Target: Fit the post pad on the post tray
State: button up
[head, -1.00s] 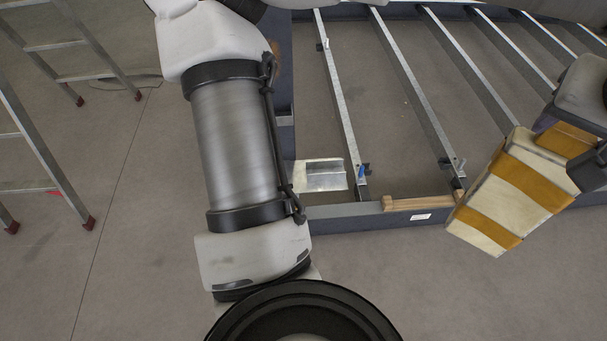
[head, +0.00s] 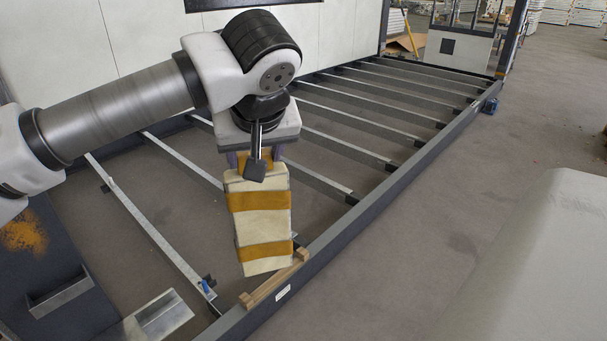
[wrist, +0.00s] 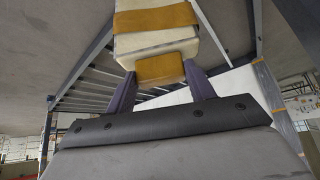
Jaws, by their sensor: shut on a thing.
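The post pad (head: 263,222) is a thick cream block with two orange-yellow bands. My gripper (head: 255,163) is shut on its upper end, and the pad hangs down, slightly tilted. In the wrist view the pad (wrist: 155,40) sits between the two purple fingers of my gripper (wrist: 160,72). A bright metal tray-like plate (head: 163,315) lies at the lower left, beside the dark post; it may be the post tray. A small metal ledge (head: 58,296) shows on the post's face. The pad is apart from both.
A wooden block (head: 275,281) lies on the frame's long edge beam (head: 350,232), just below the pad in the picture. Metal crossbars (head: 150,230) span the frame floor, one with a blue clip (head: 206,287). Open floor (head: 440,190) lies to the right.

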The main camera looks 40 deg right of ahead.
jog(key=w+a+f+n+y+b, duration=0.3)
jog(key=w+a+f+n+b, duration=0.3)
jog(key=w+a+f, duration=1.5)
jog(key=shift+w+f+t+b, duration=0.2)
jog(key=shift+w+t+b, duration=0.1)
jog(key=shift+w+b, duration=1.3)
jog(key=shift+s+f+b, duration=0.1)
jog(key=shift+s+b, duration=0.1)
jog(key=shift+b, duration=0.1)
jog(key=shift+f+b, duration=0.8)
jog(key=shift+f, duration=0.5)
jog(key=shift+f+b, duration=1.15)
jog(key=o, duration=1.3)
jog(key=shift+r, duration=0.1)
jog(key=shift+o, duration=0.2)
